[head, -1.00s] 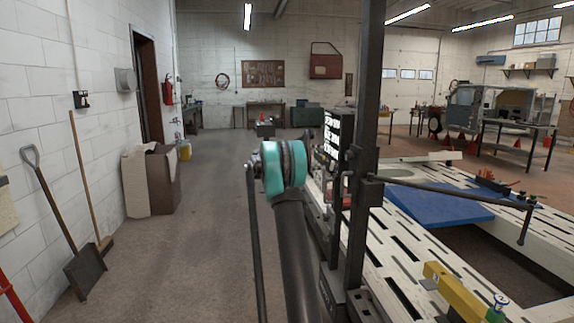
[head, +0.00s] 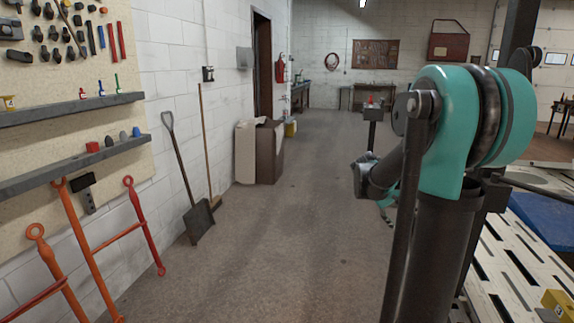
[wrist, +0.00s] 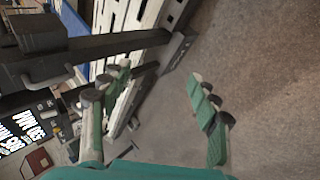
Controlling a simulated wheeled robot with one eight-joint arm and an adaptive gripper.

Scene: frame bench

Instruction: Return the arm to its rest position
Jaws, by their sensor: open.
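My arm stands on the right side of the head view, with its teal elbow joint (head: 446,130) raised and a dark link bending down to the left. My gripper's teal parts show only in small part behind the arm in the head view. In the wrist view my gripper (wrist: 160,78) is open, its two teal fingers wide apart with nothing between them. The wrist view looks along the concrete floor (wrist: 255,80), with the frame bench to the left.
The white slotted frame bench (head: 507,268) and a dark post (head: 520,25) stand close at right. A cardboard box (head: 268,152), shovel (head: 198,218) and red-orange tools (head: 92,240) line the left wall. The floor between is clear.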

